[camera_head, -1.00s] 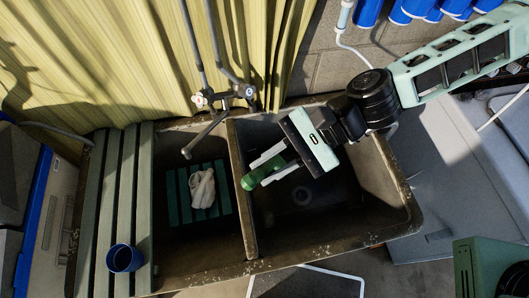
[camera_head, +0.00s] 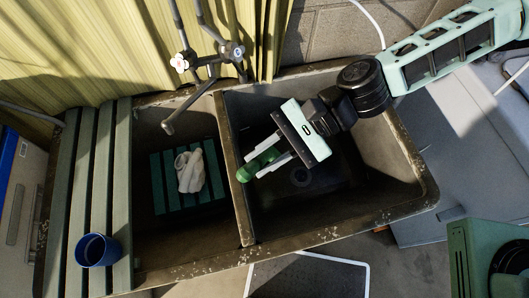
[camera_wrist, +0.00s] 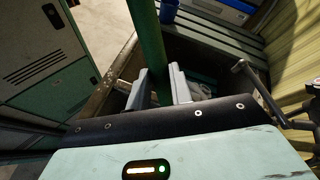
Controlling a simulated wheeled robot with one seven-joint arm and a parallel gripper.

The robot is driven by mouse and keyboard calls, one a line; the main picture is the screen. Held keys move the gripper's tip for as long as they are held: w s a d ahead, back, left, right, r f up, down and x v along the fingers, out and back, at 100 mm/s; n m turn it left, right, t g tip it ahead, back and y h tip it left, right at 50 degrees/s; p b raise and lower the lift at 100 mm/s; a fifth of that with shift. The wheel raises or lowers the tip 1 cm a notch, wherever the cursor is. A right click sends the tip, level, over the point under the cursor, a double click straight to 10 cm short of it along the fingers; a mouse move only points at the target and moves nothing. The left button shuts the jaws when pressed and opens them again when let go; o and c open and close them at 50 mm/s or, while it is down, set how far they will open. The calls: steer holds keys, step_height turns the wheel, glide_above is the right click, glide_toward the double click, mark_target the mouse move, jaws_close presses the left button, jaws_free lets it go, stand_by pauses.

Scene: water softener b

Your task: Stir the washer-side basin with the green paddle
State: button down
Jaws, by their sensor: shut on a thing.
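My gripper (camera_head: 253,166) is shut on the green paddle (camera_head: 243,173), over the right basin (camera_head: 350,205) of the dark double sink. In the wrist view, the paddle's green shaft (camera_wrist: 148,35) rises from between the two light fingers (camera_wrist: 160,80). In the head view the shaft is seen nearly end-on, close to the divider (camera_head: 237,190). The paddle's lower end is hidden, so I cannot tell how deep it reaches.
The left basin (camera_head: 165,240) holds a green slatted rack (camera_head: 165,190) with white cloth-like items (camera_head: 190,170). A faucet (camera_head: 190,108) hangs over it. A blue cup (camera_head: 97,250) stands on the slatted board (camera_head: 70,210) at left. A grey-white unit (camera_head: 480,140) stands at right.

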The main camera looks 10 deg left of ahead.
step_height(320, 180, down, 22)
steer(key=b, duration=2)
steer(key=shift+r, duration=0.1)
steer(key=w, duration=0.1)
steer(key=w+d+p, duration=0.1)
steer(key=w+p, duration=0.1)
steer(key=w, duration=0.1)
steer(key=shift+w+d, duration=0.1)
steer(key=shift+d, duration=0.15)
stand_by(0.4)
